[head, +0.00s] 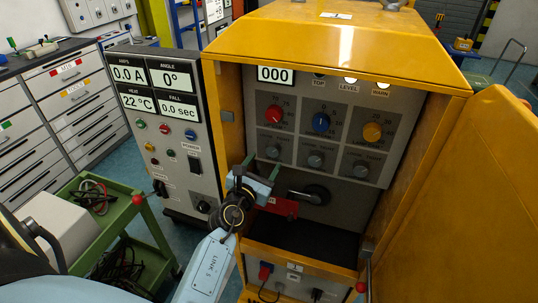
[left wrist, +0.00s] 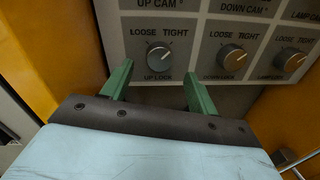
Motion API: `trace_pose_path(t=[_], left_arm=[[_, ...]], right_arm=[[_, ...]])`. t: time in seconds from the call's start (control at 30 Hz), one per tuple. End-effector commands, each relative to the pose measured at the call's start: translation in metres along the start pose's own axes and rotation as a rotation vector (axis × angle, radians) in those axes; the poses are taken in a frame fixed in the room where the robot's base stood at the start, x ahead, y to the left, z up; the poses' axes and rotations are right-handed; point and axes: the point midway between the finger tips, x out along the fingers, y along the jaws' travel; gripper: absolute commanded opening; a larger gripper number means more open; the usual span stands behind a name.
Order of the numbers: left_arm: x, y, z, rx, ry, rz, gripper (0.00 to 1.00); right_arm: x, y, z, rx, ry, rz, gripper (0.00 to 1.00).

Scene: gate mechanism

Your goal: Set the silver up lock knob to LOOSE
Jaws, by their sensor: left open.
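The silver up lock knob (left wrist: 158,56) sits on the grey panel under the words LOOSE and TIGHT, with UP LOCK printed below it. Its pale pointer line seems to slant up to the right, toward TIGHT. In the head view the knob (head: 272,151) is at the left of the lower knob row. My left gripper (head: 263,167) is open, just in front of and below the knob. In the left wrist view its green fingers (left wrist: 158,82) stand apart on either side below the knob, with nothing between them. My right gripper is not in view.
The down lock knob (left wrist: 231,57) and lamp lock knob (left wrist: 290,60) are to the right. Red (head: 275,114), blue (head: 321,122) and yellow (head: 371,131) dials sit above. The yellow cabinet's open door (head: 470,200) stands at right. A black handle (head: 314,194) is below the panel.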

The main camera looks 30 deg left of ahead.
Motion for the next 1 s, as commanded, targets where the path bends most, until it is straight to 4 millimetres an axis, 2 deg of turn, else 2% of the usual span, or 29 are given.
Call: trace_pose_path(t=[0.1, 0.3, 0.67, 1.0], left_arm=[[0.021, 0.001, 0.001, -0.001, -0.002, 0.001, 0.59], [0.041, 0.000, -0.001, -0.001, 0.000, 0.000, 0.59], [0.045, 0.000, -0.001, -0.001, 0.000, 0.000, 0.59], [0.045, 0.000, -0.001, -0.001, 0.001, 0.000, 0.16]], right_arm=[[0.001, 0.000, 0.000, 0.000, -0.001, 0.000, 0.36], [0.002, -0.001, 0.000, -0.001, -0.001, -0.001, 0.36], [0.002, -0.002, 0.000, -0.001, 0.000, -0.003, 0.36], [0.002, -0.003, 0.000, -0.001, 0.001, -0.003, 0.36]])
